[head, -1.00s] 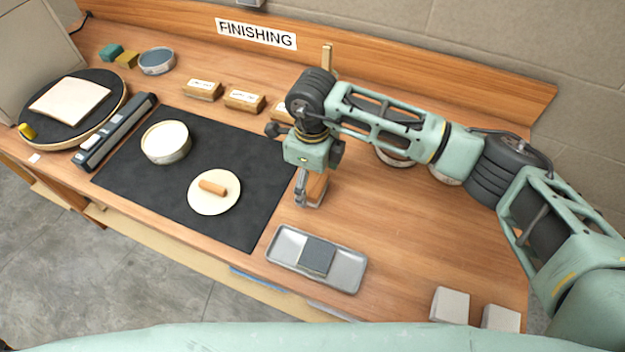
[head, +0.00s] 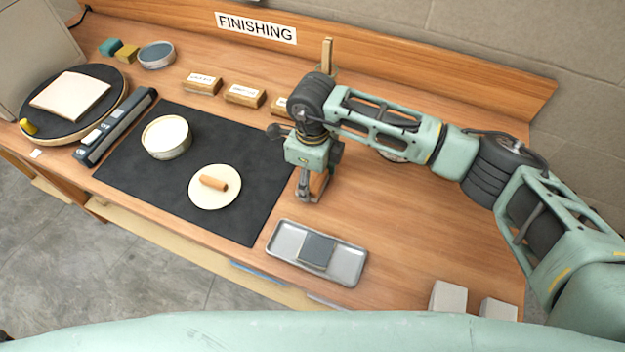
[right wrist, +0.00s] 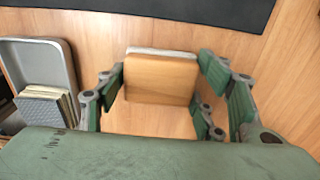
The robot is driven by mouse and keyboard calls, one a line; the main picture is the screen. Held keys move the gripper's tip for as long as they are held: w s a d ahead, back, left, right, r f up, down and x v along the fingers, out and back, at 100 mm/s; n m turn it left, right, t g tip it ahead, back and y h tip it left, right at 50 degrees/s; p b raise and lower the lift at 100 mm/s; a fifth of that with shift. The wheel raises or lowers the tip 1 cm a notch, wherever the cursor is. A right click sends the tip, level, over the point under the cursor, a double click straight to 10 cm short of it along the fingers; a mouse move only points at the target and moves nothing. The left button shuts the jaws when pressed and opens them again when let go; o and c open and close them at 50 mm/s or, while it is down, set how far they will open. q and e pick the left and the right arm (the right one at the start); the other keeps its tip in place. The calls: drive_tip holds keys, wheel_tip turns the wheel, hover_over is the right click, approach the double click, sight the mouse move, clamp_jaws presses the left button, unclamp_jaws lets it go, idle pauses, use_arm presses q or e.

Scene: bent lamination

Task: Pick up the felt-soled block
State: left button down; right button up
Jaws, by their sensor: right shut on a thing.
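The felt-soled block (right wrist: 160,80) is a wooden block with a thin pale layer along its far edge in the right wrist view. It sits between the green finger pads of my right gripper (right wrist: 158,92), which is shut on it. In the head view the block (head: 320,184) shows partly behind the fingers of my right gripper (head: 303,187), just right of the dark mat. I cannot tell whether it is clear of the table. My left gripper is not in view.
A grey metal tray (head: 347,270) holding a grey-topped pad (head: 317,251) lies in front of the gripper. The dark mat (head: 240,225) carries a round tub (head: 166,138) and a pale disc (head: 230,197). Two pale blocks stand at front right.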

sight(314, 178)
drive_tip(key=shift+r, duration=0.1)
drive_tip(key=shift+r+b, duration=0.5)
drive_tip(key=shift+r, duration=0.05)
drive_tip(key=r, duration=0.1)
drive_tip(key=r+b, duration=0.1)
drive_tip(key=shift+s+d+r, duration=0.1)
drive_tip(key=shift+d+r, duration=0.1)
drive_tip(key=shift+r, duration=0.2)
drive_tip(key=s+d+r+b, duration=0.4)
drive_tip(key=s+d+r, duration=0.3)
drive_tip(key=s, duration=0.1)
drive_tip(key=shift+d, duration=0.4)
drive_tip(key=shift+s, duration=0.1)
drive_tip(key=o, duration=0.6)
drive_tip(key=c, duration=0.5)
